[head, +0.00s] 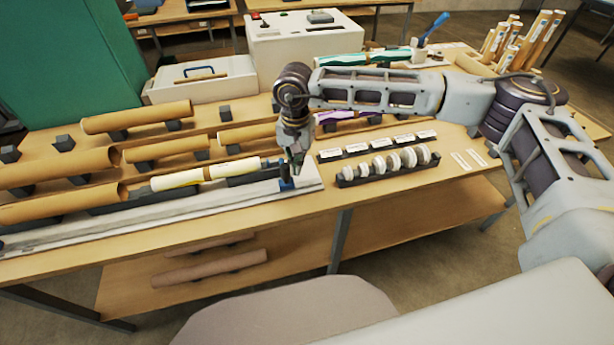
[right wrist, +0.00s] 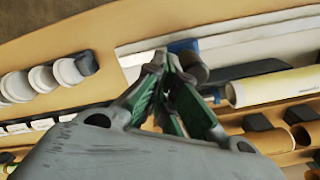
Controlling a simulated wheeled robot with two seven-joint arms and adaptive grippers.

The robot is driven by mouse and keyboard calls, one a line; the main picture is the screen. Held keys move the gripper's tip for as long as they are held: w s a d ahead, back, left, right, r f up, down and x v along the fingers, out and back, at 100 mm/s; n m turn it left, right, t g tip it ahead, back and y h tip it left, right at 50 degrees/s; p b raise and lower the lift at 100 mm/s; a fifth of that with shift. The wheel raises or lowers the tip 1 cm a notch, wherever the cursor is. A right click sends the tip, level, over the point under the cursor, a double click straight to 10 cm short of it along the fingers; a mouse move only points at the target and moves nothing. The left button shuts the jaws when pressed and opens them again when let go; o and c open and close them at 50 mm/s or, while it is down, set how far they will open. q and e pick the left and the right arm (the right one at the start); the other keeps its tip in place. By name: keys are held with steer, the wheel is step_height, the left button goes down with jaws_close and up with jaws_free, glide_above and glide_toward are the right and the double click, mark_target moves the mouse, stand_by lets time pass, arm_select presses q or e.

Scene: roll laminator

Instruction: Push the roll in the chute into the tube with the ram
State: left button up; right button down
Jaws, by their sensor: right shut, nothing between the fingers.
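The ram (head: 286,184), a small blue piece, stands at the rail's right end, apart from the roll. My right gripper (head: 297,168) points down at the ram, shut and empty. In the right wrist view its fingertips (right wrist: 164,62) are beside the blue ram (right wrist: 182,45); contact cannot be told. The roll (right wrist: 275,88) shows there at right. My left gripper is not in view.
More cardboard tubes (head: 137,117) lie on dark blocks behind the chute. A rack of white rings (head: 388,165) and a row of labelled blocks (head: 378,146) stand right of the ram. A white machine (head: 308,50) stands at the back.

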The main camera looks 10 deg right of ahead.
steer(key=shift+s+a+b, duration=0.15)
steer(key=shift+a+b, duration=0.95)
steer(key=shift+a, duration=2.9)
steer(key=shift+a+b, duration=0.35)
steer(key=shift+a, duration=0.95)
steer(key=shift+a, duration=0.2)
steer(key=shift+s+a+b, duration=0.15)
steer(key=shift+a+b, duration=0.55)
steer(key=shift+a, duration=1.95)
steer(key=shift+s+a+b, duration=0.1)
steer(key=shift+a+b, duration=0.35)
steer(key=shift+a, duration=4.7)
